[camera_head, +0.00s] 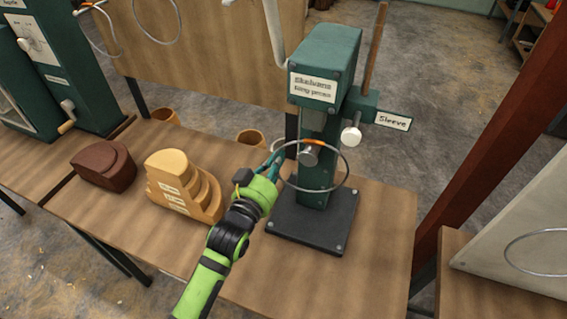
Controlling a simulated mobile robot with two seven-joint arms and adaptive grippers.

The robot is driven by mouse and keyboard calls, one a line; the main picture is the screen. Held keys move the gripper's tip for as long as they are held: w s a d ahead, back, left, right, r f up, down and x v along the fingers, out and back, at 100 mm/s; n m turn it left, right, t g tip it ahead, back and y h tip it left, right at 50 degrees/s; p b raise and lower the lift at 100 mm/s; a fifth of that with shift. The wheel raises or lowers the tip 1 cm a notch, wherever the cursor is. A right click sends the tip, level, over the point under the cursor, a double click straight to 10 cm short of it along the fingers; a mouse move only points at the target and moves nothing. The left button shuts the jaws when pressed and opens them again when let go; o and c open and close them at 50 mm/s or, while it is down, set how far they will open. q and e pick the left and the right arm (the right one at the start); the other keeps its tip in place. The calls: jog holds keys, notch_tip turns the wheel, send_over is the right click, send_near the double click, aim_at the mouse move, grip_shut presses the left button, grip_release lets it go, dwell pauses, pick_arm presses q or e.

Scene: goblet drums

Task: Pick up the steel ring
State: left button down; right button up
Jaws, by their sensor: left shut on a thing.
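A thin steel ring (349,170) with a short orange band at its top shows in the head view, in front of the green ring press (325,60). My left gripper (277,158) is shut on the ring's left side. The ring faces the camera, and the press's short metal cylinder (310,155) shows within its outline. I cannot tell whether the ring is around that cylinder or just in front of it. The press stands on a dark base plate (312,230) on the wooden bench (375,275). My right gripper is not in view.
Stepped wooden blocks, one tan (180,185) and one dark brown (104,165), stand left of my arm. A "Sleeve" label (393,120) sticks out right of the press. Another ring (540,252) shows at a pale panel on the right. A red-brown post (490,130) rises nearby.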

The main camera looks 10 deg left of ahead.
pick_arm(q)
notch_tip(320, 180, up, 7)
jog(key=shift+s+b, duration=0.15)
jog(key=shift+b, duration=0.7)
jog(key=p+v, duration=0.4)
jog(key=v, duration=1.5)
jog(key=shift+s+d+p, duration=0.2)
jog(key=shift+s+p, duration=0.1)
jog(key=shift+s, duration=0.1)
jog(key=shift+f, duration=0.1)
